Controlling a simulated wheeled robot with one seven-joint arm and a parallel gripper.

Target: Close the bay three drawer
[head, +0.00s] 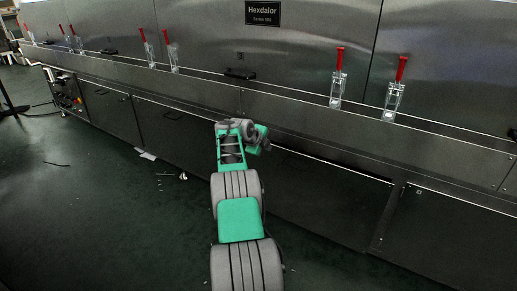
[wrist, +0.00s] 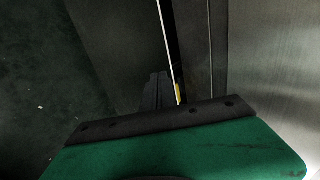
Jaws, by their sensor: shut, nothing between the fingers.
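The long steel tunnel dryer runs across the head view with dark lower fronts. The front I take for the bay three drawer (head: 325,200) is right of my arm, with a bright line along its top edge. In the wrist view a dark front panel (wrist: 120,45) has a pale edge, with a narrow dark gap between it and the dryer body (wrist: 280,60). I cannot tell how far it stands out. My gripper (wrist: 158,92) is shut and empty, close to that edge; contact is unclear. In the head view my arm largely hides the gripper.
Other lower fronts are left (head: 168,130) and right (head: 450,240) of it. Red-handled clamps (head: 338,80) stand on the ledge above. A control box (head: 65,90) is at the far left. The dark green floor (head: 100,220) is open, with small scraps of litter (head: 147,155).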

